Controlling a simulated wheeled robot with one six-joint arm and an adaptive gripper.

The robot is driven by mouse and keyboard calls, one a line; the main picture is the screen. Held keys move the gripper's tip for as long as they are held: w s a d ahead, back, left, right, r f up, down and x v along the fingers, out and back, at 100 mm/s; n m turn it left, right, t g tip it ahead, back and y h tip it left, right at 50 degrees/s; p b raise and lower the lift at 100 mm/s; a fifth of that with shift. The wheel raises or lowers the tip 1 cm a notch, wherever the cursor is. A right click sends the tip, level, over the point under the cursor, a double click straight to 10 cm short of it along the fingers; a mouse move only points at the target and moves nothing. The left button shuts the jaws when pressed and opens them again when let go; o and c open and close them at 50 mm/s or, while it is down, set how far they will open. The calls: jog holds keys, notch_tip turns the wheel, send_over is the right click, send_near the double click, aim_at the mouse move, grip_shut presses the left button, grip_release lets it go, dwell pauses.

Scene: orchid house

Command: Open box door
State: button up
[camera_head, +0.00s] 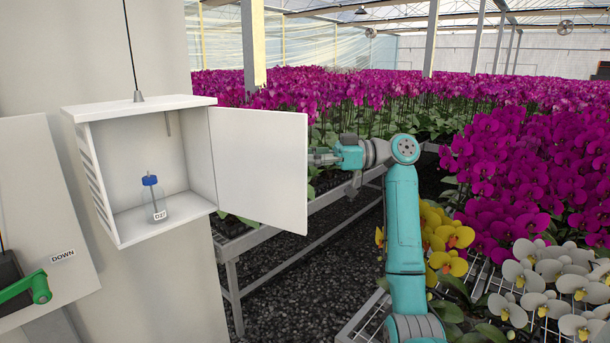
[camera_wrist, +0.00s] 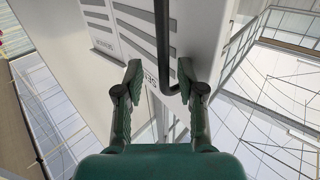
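The white box (camera_head: 150,108) is mounted on a pale wall. Its door (camera_head: 258,168) stands wide open, swung out to the right. Inside, a small clear bottle with a blue cap (camera_head: 152,196) stands on the floor of the box. My gripper (camera_head: 322,158) is at the door's free right edge in the head view, its fingertips close to or partly behind that edge. In the wrist view my gripper (camera_wrist: 163,80) has its fingers spread. A dark bent bar, which looks like the door handle (camera_wrist: 163,40), passes between the fingertips; whether either finger touches it is unclear.
A panel marked DOWN (camera_head: 63,257) with a green lever (camera_head: 24,288) is at lower left. A metal bench (camera_head: 236,243) runs behind the door. Magenta orchids fill the back and right; white orchids (camera_head: 545,275) are near right. Dark gravel floor is open between benches.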

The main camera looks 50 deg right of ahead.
aim_at(305, 138)
jog(key=r, duration=0.4)
jog(key=shift+s+a+r, duration=0.1)
jog(key=shift+a+r, duration=0.1)
jog(key=d, duration=1.2)
jog(key=shift+w+d+f, duration=0.25)
jog(key=shift+w, duration=0.05)
dwell(0.8)
jog(key=shift+s, duration=0.1)
dwell(0.7)
